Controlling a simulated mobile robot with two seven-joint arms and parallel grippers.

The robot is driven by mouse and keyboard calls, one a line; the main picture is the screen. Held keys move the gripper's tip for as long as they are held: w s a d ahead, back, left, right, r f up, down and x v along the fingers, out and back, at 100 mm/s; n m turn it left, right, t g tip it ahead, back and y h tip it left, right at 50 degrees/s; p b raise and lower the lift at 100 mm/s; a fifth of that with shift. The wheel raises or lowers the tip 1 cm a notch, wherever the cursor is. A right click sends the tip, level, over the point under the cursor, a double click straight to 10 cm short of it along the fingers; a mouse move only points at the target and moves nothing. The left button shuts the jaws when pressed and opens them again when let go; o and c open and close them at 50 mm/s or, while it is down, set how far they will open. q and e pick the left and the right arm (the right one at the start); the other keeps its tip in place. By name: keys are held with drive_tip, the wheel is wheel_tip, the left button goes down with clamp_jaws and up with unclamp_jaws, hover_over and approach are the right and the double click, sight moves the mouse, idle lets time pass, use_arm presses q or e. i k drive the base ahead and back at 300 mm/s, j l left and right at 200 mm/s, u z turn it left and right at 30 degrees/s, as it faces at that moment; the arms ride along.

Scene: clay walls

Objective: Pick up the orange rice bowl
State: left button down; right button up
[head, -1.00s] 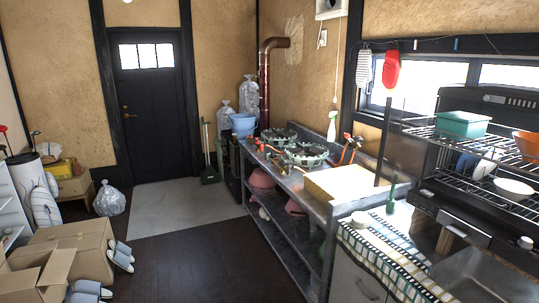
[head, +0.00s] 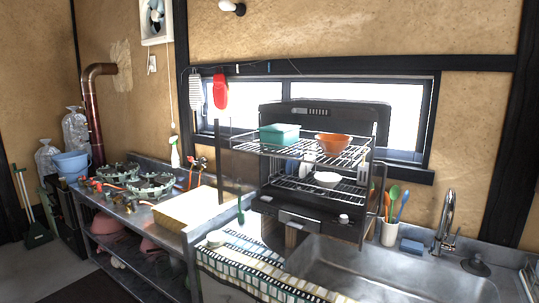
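The orange rice bowl (head: 333,143) sits on the upper wire shelf of the dish rack (head: 355,158), on its right half. A teal rectangular container (head: 279,135) stands to its left on the same shelf. The bowl is upright and nothing hides its front. Neither of my grippers shows in the head view.
A white bowl (head: 327,180) is on the lower shelf. Below the rack are a metal sink (head: 385,275), a faucet (head: 446,222) and a utensil cup (head: 389,234). A checked cloth (head: 240,275) covers the counter's front left. A stove (head: 150,186) stands further left.

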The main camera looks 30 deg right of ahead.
sight(335, 143)
drive_tip(key=z, duration=1.45)
drive_tip(key=i+j, duration=0.1)
drive_tip(key=j, duration=0.4)
drive_tip(key=i+j+z, duration=0.15)
drive_tip(key=j, duration=0.85)
drive_tip(key=i+z, duration=0.05)
drive_tip(key=i, duration=0.05)
